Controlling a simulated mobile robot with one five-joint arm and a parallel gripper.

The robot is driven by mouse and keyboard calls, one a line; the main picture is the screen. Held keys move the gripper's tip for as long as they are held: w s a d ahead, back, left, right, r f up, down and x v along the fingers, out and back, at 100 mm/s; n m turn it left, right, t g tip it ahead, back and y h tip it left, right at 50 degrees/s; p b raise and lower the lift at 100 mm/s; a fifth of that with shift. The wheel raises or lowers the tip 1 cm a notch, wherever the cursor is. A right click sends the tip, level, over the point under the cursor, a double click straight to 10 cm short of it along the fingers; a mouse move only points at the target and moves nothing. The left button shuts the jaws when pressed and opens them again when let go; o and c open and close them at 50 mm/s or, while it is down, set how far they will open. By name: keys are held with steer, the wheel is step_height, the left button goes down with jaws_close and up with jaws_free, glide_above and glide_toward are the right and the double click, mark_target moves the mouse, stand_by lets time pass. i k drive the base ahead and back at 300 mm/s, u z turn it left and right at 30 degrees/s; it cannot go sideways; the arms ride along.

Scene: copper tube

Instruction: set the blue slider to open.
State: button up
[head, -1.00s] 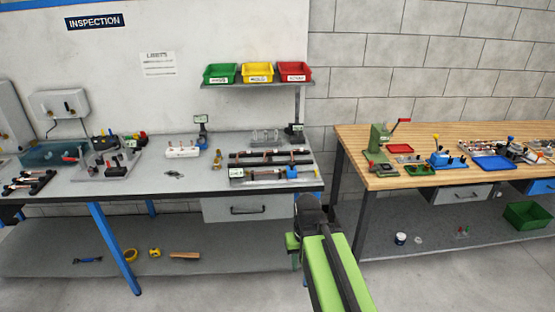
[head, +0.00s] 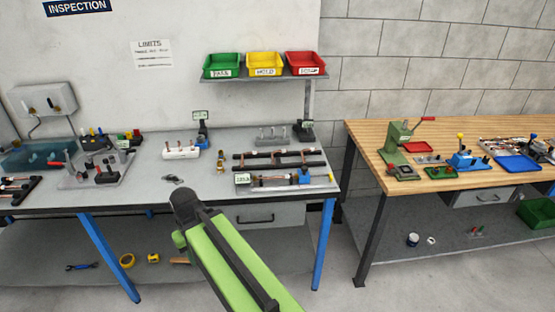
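A small blue block (head: 305,177), which looks like the blue slider, sits at the right end of a grey fixture (head: 327,185) near the front right of the grey bench. A copper tube (head: 272,178) lies along that fixture, left of the block. A small display (head: 243,179) stands at the fixture's left end. The block is too small to read its setting. My green and black arm rises from the bottom, its dark end in front of the bench edge, left of the fixture. No gripper fingers can be made out.
Green, yellow and red bins (head: 264,65) sit on a shelf above the bench. Black-ended tubes (head: 280,160) lie behind the fixture. A wooden bench (head: 372,137) stands to the right, with a blue device (head: 466,160) on it. A floor gap separates the benches.

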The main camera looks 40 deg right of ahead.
mark_target(304, 176)
steer(key=i, duration=0.85)
steer(key=z, duration=0.3)
